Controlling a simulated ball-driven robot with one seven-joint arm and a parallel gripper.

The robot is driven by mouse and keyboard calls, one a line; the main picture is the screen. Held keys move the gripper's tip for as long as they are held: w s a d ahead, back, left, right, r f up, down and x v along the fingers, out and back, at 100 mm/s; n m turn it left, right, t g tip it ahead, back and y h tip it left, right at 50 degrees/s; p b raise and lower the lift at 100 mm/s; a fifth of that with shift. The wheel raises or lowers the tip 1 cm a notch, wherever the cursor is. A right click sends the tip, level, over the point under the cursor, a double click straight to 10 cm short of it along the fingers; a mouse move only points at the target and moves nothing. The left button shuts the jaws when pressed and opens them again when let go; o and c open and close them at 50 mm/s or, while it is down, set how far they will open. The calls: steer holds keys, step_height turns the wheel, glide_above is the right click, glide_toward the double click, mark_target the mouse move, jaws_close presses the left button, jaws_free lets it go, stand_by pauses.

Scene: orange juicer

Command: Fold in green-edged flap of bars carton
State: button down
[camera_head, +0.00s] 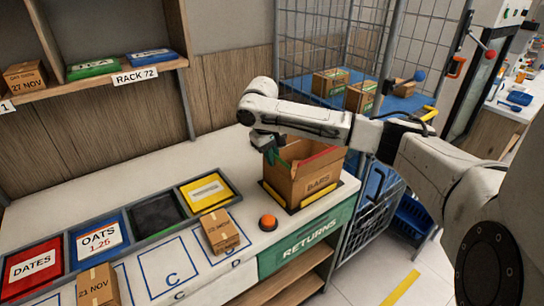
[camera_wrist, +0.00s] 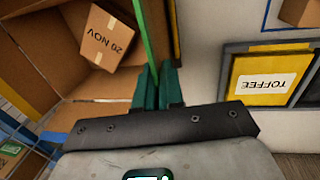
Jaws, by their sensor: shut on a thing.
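The open bars carton (camera_head: 308,186) stands on the white counter at the right end, on a black-and-yellow framed spot. Its inside also shows in the wrist view (camera_wrist: 45,65), with a small box marked 20 NOV (camera_wrist: 108,40) in it. My gripper (camera_wrist: 156,85) is shut on the green-edged flap (camera_wrist: 146,40), whose green edge runs up from between the green fingers. In the head view my gripper (camera_head: 267,145) is at the carton's left side, and the flap is mostly hidden there.
Labelled bins, including a yellow toffee bin (camera_head: 207,192), line the counter. A wire cage (camera_head: 330,40) with boxes stands behind. Bare white counter lies behind the bins.

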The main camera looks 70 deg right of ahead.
steer(key=shift+d+r+t+y+p, duration=0.1)
steer(key=shift+t+y+p, duration=0.2)
steer(key=shift+y+p, duration=0.55)
steer(key=shift+s+d+t+y+p, duration=0.2)
steer(key=shift+t+y+p, duration=0.1)
steer(key=shift+p, duration=0.65)
steer(key=shift+s+d+f+t+y+b, duration=0.3)
steer(key=shift+d+t+y+b, duration=0.2)
steer(key=shift+t+y, duration=0.65)
steer(key=shift+s+d+f+t+y+b, duration=0.25)
steer(key=shift+d+f+t+y+b, duration=0.25)
steer(key=shift+y, duration=1.1)
steer(key=shift+s+d+f+t+y+b, duration=0.15)
steer(key=shift+s+d+t+y+b, duration=0.25)
steer(key=shift+t+y, duration=0.8)
steer(key=shift+d+f+t+y+b, duration=0.15)
steer(key=shift+t+y+b, duration=0.1)
steer(key=shift+y+b, duration=0.45)
steer(key=c, duration=1.3)
jaws_free()
steer(key=shift+c, duration=0.2)
